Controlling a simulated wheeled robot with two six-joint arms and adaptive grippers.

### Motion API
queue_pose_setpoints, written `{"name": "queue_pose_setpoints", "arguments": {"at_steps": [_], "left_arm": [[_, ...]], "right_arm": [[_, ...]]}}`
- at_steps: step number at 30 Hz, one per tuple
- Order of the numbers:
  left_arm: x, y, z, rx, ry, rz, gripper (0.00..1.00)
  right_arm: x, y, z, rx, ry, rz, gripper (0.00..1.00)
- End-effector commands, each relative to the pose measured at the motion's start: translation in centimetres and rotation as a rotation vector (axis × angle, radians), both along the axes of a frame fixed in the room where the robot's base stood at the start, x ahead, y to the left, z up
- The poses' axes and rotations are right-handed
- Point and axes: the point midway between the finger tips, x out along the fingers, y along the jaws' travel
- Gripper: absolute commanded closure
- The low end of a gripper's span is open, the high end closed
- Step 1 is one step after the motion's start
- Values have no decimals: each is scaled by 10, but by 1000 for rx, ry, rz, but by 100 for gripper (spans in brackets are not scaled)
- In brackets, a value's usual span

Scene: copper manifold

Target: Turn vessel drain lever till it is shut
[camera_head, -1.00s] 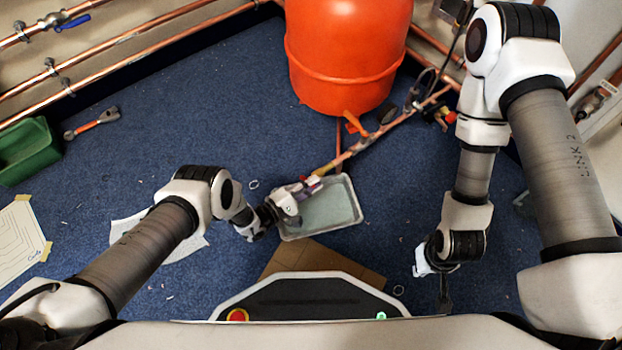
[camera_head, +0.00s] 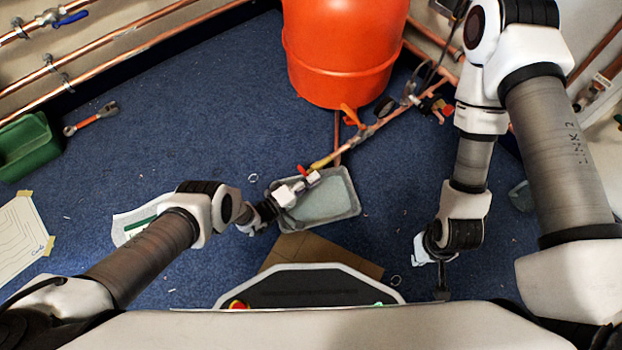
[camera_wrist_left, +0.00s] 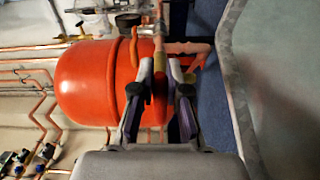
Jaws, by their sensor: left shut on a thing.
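The orange-red vessel (camera_head: 345,50) stands at the top centre of the head view and fills the left of the left wrist view (camera_wrist_left: 85,82). A copper pipe (camera_head: 375,128) runs from near it down to a brass end above a grey tray. My left gripper (camera_head: 307,180) is at this end, with small red parts beside its fingertips. It is shut on what seems to be the red drain lever, mostly hidden by the fingers, which also show in the wrist view (camera_wrist_left: 160,75). My right gripper (camera_head: 441,288) hangs low at the right, away from the pipe; its fingers are unclear.
The grey tray (camera_head: 345,215) lies under the pipe end. An orange lever (camera_head: 351,115) and a dark gauge (camera_head: 385,106) sit higher on the pipe. A green crate (camera_head: 30,145) and a wrench (camera_head: 90,118) lie left. Blue floor between is mostly clear.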

Motion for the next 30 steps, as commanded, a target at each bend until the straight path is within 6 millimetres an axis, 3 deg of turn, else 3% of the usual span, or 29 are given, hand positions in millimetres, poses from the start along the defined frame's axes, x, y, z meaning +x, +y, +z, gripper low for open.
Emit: {"name": "queue_pose_setpoints", "arguments": {"at_steps": [8, 9, 10, 22, 30], "left_arm": [[0, 0, -1, 4, 2, 1, 100], [0, 0, -1, 4, 2, 1, 72], [0, 0, -1, 4, 2, 1, 61], [-5, 6, -2, 3, 4, 0, 61], [-40, 57, -2, 3, 6, 2, 61]], "right_arm": [[0, 0, -1, 0, 0, 0, 100], [0, 0, -1, 0, 0, 0, 100], [0, 0, -1, 0, 0, 0, 100], [0, 0, 0, 0, 0, 0, 100], [0, 0, 0, 0, 0, 0, 100]]}}
